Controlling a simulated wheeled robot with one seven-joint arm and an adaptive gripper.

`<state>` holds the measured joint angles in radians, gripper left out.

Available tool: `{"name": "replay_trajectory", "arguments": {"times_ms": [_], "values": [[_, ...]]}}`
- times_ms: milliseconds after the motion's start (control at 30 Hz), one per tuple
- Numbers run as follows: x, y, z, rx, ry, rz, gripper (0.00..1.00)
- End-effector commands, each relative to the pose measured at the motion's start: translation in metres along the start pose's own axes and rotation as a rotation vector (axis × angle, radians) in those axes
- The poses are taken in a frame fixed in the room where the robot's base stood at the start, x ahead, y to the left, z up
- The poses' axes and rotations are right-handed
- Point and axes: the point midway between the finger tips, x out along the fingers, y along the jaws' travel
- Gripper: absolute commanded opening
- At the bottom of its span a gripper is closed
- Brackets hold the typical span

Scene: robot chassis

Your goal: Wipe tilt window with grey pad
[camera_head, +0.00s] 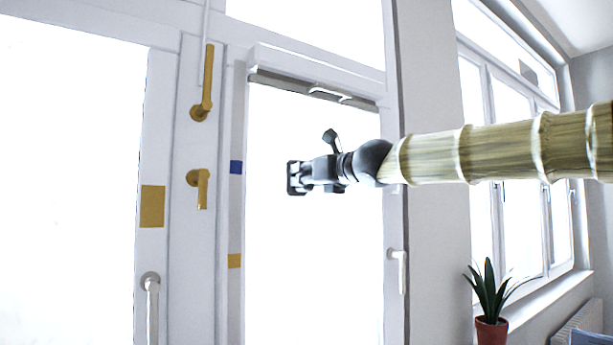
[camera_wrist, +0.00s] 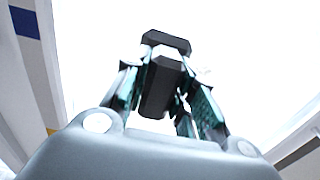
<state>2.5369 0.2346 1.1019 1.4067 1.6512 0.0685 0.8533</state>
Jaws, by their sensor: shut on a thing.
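The tilt window (camera_head: 315,250) is a bright white pane in a white frame, at the middle of the head view. Its pane also fills much of the wrist view (camera_wrist: 250,60). My gripper (camera_head: 297,178) is in front of the upper middle of the pane. In the wrist view my gripper (camera_wrist: 165,62) is shut on a dark grey block, which appears to be the grey pad (camera_wrist: 160,90). In the head view the pad blends with the dark fingers. I cannot tell whether the pad touches the glass.
A white handle (camera_head: 398,270) is on the frame's right side. Brass handles (camera_head: 203,188) are on the frame to the left. A potted plant (camera_head: 490,310) stands at lower right, by another window (camera_head: 510,150). A radiator (camera_head: 585,325) is at the right edge.

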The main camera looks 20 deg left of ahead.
Motion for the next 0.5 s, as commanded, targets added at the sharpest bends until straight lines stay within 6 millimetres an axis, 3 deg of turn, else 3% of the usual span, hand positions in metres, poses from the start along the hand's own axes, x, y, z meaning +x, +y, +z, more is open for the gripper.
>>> {"name": "replay_trajectory", "arguments": {"times_ms": [500], "values": [[0.001, -0.034, 0.003, 0.0, 0.0, -0.001, 0.07]]}}
